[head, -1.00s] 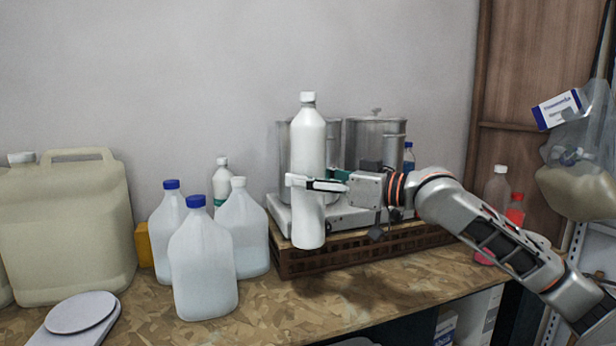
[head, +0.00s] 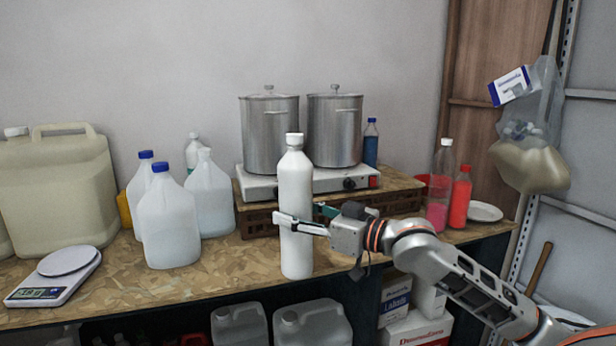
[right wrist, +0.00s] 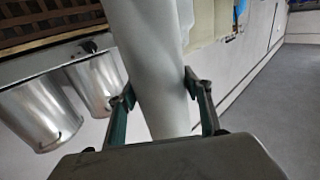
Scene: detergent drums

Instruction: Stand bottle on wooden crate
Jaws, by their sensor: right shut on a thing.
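A plain white bottle (head: 296,180) with a white cap is upright in my right gripper (head: 301,221), which is shut around its middle. The right wrist view shows the white bottle body (right wrist: 152,55) between the two fingers (right wrist: 160,92). The bottle is in front of the wooden crate (head: 250,222), and its base shows low in the head view, near the table's front edge; I cannot tell whether it touches the table. The brown slatted crate stands on the table with a board on top. My left gripper is not in view.
A hotplate (head: 335,182) with two steel pots (head: 268,135) covers much of the crate top. A strip of board shows bare at the right (head: 398,184). Several jugs (head: 169,225) stand at left, with a scale (head: 52,290). Red bottles (head: 460,198) stand at right.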

